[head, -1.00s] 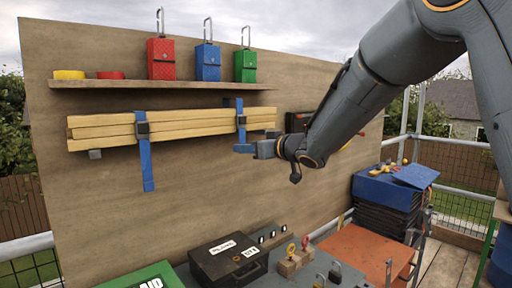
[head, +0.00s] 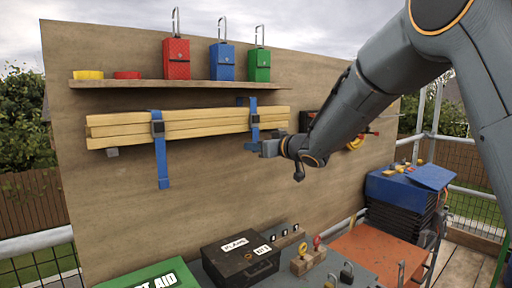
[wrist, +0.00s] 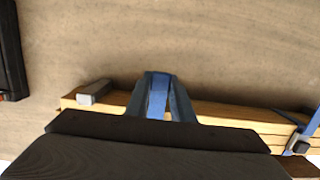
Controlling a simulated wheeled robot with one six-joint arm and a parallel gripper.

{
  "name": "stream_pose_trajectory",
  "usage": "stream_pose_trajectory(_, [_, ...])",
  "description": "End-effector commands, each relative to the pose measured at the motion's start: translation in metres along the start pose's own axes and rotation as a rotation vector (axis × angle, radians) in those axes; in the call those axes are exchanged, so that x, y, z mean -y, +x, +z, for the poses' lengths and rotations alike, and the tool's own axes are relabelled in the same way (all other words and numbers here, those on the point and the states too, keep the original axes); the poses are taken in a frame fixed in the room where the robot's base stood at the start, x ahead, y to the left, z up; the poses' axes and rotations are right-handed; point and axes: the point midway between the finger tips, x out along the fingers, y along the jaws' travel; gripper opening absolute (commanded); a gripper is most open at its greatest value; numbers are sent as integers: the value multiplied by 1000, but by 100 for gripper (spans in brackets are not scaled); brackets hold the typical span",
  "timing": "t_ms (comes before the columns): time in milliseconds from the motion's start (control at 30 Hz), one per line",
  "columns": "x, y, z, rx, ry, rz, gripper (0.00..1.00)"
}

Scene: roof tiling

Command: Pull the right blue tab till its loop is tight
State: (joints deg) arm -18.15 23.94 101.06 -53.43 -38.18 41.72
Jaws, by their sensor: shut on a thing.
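A bundle of wooden battens (head: 200,123) lies along the board, with two blue straps around it. The right strap's dark buckle (head: 255,119) is on the front of the bundle, and blue webbing shows above the top edge. My gripper (head: 262,148) is just below that buckle, shut on the right blue tab (head: 250,147). In the wrist view the tab (wrist: 158,95) lies between my two fingers. The left blue tab (head: 162,168) hangs straight down from its buckle (head: 157,127).
A shelf (head: 180,83) above holds red, blue and green padlock-like boxes and two tape rolls. Below stand a black case (head: 240,256), a green first-aid box (head: 150,276) and small padlocks. A dark object (head: 307,120) is on the board right of the bundle.

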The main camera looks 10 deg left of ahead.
Motion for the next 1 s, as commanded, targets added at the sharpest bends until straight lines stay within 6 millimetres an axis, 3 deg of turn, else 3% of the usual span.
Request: stream_pose_trajectory(1000, [0,5,35,1,0,0,1])
